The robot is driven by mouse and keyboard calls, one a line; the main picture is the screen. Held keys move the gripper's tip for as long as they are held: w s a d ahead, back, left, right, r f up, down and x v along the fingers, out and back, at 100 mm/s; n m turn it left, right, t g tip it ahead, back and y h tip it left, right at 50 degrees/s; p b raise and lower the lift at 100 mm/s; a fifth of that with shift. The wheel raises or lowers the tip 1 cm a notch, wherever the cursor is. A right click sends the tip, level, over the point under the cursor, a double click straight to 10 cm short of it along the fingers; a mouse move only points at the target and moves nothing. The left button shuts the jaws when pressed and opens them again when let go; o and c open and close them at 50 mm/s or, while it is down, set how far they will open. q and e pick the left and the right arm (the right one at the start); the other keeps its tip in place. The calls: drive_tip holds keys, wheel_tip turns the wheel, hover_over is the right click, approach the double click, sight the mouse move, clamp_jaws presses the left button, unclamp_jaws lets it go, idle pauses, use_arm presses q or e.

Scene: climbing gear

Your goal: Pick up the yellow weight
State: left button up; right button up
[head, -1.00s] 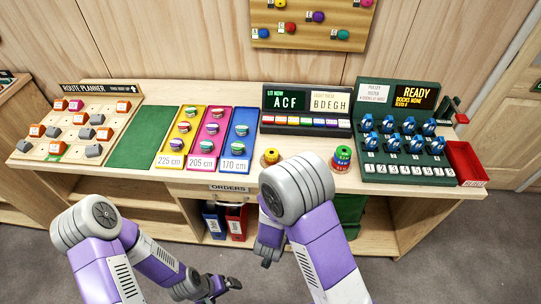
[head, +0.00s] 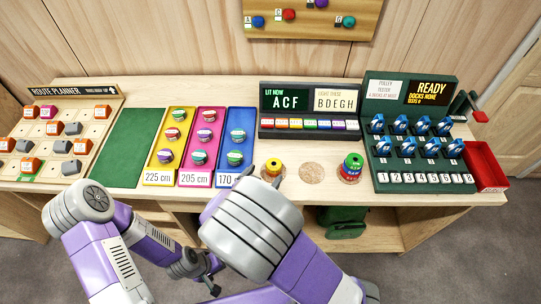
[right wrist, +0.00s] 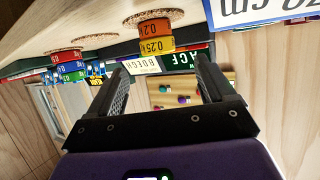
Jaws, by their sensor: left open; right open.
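The yellow weight (head: 273,163) is a small disc on top of an orange weight (right wrist: 152,28), on a cork pad at the table's front edge. In the right wrist view, which is upside down, the yellow weight (right wrist: 157,45) hangs below the orange one. My right gripper (right wrist: 161,75) is open and empty, its fingers apart on either side of the picture's middle; the yellow weight lies ahead, apart from the fingers. My left gripper (head: 211,284) is open and low, in front of the table, away from the weights.
An empty cork pad (head: 312,172) lies right of the yellow weight, then a stack of green, blue and red weights (head: 351,167). Behind stands the letter display (head: 309,110). A blue tray (head: 236,124) is to the left, the pulley tester (head: 420,150) to the right.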

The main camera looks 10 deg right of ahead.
sight(273, 166)
drive_tip(key=shift+w+d+f+b, duration=0.4)
drive_tip(key=shift+w+d+f, duration=0.05)
drive_tip(key=shift+d, duration=0.2)
drive_tip(key=b+x, duration=0.1)
drive_tip(key=x, duration=0.2)
drive_tip(key=shift+w+d+f+b, duration=0.1)
drive_tip(key=shift+w+d+b, duration=0.05)
drive_tip(key=shift+w+b, duration=0.2)
drive_tip(key=shift+w+d, duration=0.3)
drive_tip(key=c, duration=1.3)
